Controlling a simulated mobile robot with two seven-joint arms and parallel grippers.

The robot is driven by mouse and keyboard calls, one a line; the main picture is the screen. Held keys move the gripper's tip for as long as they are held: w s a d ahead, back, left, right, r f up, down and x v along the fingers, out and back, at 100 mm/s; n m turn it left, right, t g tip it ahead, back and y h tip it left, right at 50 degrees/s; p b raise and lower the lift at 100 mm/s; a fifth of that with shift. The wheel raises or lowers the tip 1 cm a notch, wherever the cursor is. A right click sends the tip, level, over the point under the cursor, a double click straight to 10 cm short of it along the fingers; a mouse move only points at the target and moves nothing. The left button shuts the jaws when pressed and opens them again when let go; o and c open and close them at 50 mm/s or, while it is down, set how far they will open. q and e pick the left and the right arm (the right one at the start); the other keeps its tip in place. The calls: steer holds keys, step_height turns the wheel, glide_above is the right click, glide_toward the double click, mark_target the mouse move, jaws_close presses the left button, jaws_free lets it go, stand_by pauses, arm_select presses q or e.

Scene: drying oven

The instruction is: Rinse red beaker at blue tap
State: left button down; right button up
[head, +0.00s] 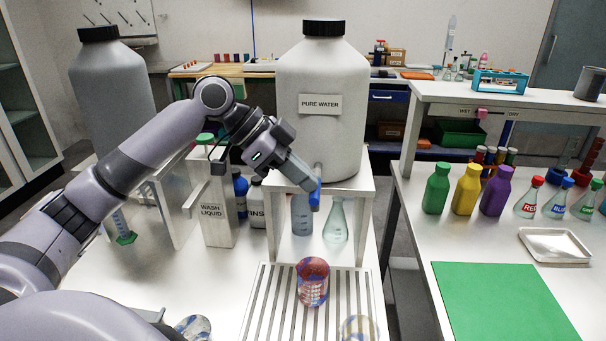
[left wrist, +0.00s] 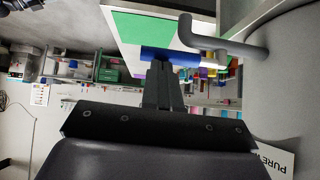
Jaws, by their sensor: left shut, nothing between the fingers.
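The red beaker (head: 313,284) stands upright on the slatted white drain rack (head: 258,305), in front of the pure water container's stand and below the tap. It looks red at the top with blue patches lower down. The blue tap handle (head: 315,196) is at the front of the pure water container (head: 322,75); it shows in the left wrist view (left wrist: 170,56) beside the grey tap pipe (left wrist: 240,47). My left gripper (head: 309,184) is shut and empty, its fingertips at the blue handle. Whether they touch it I cannot tell. My right gripper is not in view.
A wash liquid container (head: 212,210) stands left of the tap stand. Two more glass vessels (head: 358,329) (head: 193,327) show at the bottom edge. The right table holds coloured bottles (head: 466,190) and a green mat (head: 500,300).

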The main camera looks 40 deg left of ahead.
arm_select(q)
steer(key=shift+s+d+f+m+t+y+b, duration=0.1)
steer(key=shift+s+f+m+t+y+b, duration=0.15)
steer(key=shift+f+t+b, duration=0.25)
steer(key=shift+s+d+f+m+t+y+b, duration=0.1)
steer(key=shift+f+m+t+y+b, duration=0.05)
steer(key=shift+f+m+t+b, duration=0.25)
stand_by(1.5)
